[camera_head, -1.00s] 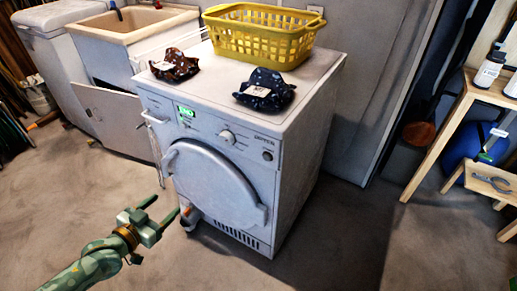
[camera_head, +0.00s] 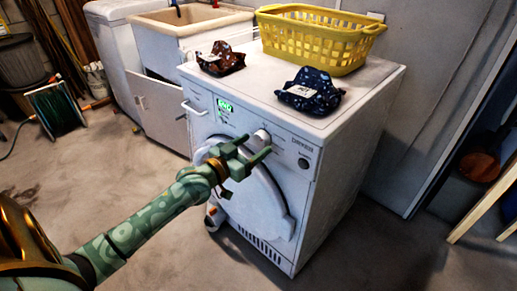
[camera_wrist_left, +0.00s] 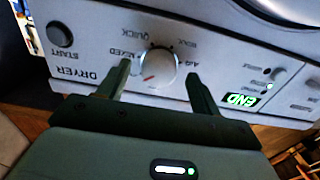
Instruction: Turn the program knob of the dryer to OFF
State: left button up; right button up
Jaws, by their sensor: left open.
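The white dryer (camera_head: 330,180) stands in front of me with its round door (camera_head: 283,195) closed. Its white program knob (camera_head: 262,136) sits on the front panel; it also shows large in the left wrist view (camera_wrist_left: 160,62), with a small red mark on its face. That view is upside down, with labels around the knob, and the display (camera_wrist_left: 243,99) reads END. My left gripper (camera_head: 256,146) is open at the knob. In the wrist view its two fingers (camera_wrist_left: 158,74) lie to either side of the knob; contact cannot be told. My right gripper is out of view.
On the dryer top are a yellow basket (camera_head: 312,45), a brown patterned cloth (camera_head: 221,60) and a dark blue one (camera_head: 310,92). A start button (camera_wrist_left: 59,34) is on the panel. A sink cabinet (camera_head: 160,110) stands left.

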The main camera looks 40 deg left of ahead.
pick_arm(q)
jog(key=shift+w, duration=0.7)
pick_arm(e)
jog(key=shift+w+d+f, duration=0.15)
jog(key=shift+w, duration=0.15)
pick_arm(q)
jog(key=c, duration=1)
